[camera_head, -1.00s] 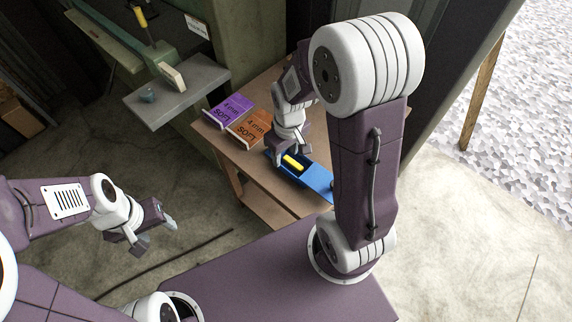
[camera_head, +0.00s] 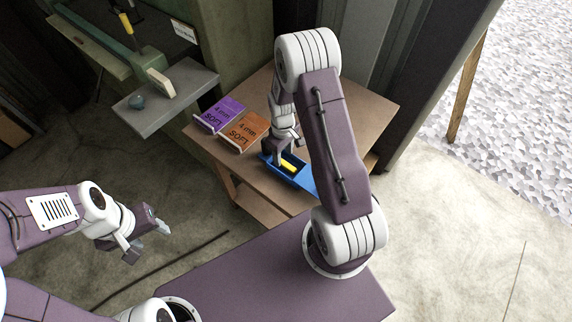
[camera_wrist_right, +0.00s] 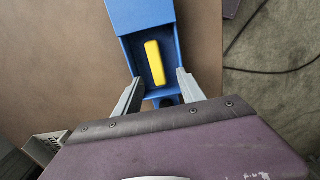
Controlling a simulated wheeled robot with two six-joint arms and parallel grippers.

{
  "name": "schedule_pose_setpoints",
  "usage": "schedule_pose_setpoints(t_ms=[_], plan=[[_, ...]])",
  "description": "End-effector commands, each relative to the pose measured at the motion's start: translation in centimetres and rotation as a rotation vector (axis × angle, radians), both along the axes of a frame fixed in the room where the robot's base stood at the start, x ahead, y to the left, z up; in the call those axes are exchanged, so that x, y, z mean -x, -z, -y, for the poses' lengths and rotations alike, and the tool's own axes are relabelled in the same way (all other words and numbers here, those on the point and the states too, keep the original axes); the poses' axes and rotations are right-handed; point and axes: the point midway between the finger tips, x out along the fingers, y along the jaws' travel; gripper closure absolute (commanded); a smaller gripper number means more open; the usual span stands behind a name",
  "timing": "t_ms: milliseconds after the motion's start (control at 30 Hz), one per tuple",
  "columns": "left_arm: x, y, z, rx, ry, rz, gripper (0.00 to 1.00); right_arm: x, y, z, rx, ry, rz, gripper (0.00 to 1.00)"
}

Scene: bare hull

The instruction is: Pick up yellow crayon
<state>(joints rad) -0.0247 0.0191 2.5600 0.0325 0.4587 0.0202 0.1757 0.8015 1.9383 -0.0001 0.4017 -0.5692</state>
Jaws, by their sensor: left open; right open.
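The yellow crayon (camera_wrist_right: 155,63) lies in a blue open tray (camera_wrist_right: 134,50) on the wooden table. In the head view the crayon (camera_head: 288,167) shows partly, with my right gripper (camera_head: 279,156) just above the tray's near-left end. In the right wrist view the two fingers of my right gripper (camera_wrist_right: 158,92) are spread, one at each side of the tray's end. The crayon lies just ahead of and between the fingertips, with nothing gripped. My left gripper (camera_head: 147,240) is open and empty over the floor, away from the table.
The wooden table (camera_head: 370,100) also bears a purple box (camera_head: 222,113) and an orange box (camera_head: 243,131), left of the tray. A grey shelf (camera_head: 190,85) with a small block stands further left. The table's right part is clear.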

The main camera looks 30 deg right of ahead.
Motion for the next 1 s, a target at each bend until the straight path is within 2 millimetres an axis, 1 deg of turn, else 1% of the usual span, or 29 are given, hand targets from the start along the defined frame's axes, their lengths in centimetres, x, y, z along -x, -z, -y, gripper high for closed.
schedule_pose_setpoints(t_ms=[67,200,333,433,600,667,700,767,800,1000], plan=[[0.0,-0.3,0.0,0.000,0.000,0.000,0.46,0.0,0.4,0.1,0.000,0.001,-0.002,0.53],[0.0,-1.3,0.0,0.000,0.000,0.000,0.46,0.1,2.6,0.4,-0.001,0.001,-0.006,0.53],[0.0,-1.5,0.0,0.000,0.000,0.000,0.46,0.0,4.6,0.4,-0.001,0.001,-0.004,0.53],[0.0,-1.5,0.0,0.000,0.000,0.000,0.46,-0.1,5.2,0.4,0.000,0.001,0.000,0.53],[0.0,-1.4,0.0,0.000,0.000,0.000,0.46,-0.1,5.2,0.4,0.000,0.001,0.000,0.53],[0.0,-1.4,0.0,0.000,0.000,0.000,0.46,-0.1,5.2,0.4,0.000,0.001,0.000,0.69],[0.0,-1.4,0.0,0.000,0.000,0.000,0.46,-0.1,5.2,0.4,0.000,0.001,0.000,0.81],[0.0,-1.4,0.0,0.000,0.000,0.000,0.46,-0.1,5.2,0.4,0.000,0.001,0.000,0.97],[0.0,-1.4,0.0,0.000,0.000,0.000,0.46,-0.1,5.2,0.4,0.000,0.001,0.000,1.00],[0.0,-1.4,0.0,0.000,0.000,0.000,0.46,-0.1,5.2,0.4,0.000,0.001,0.000,1.00]])
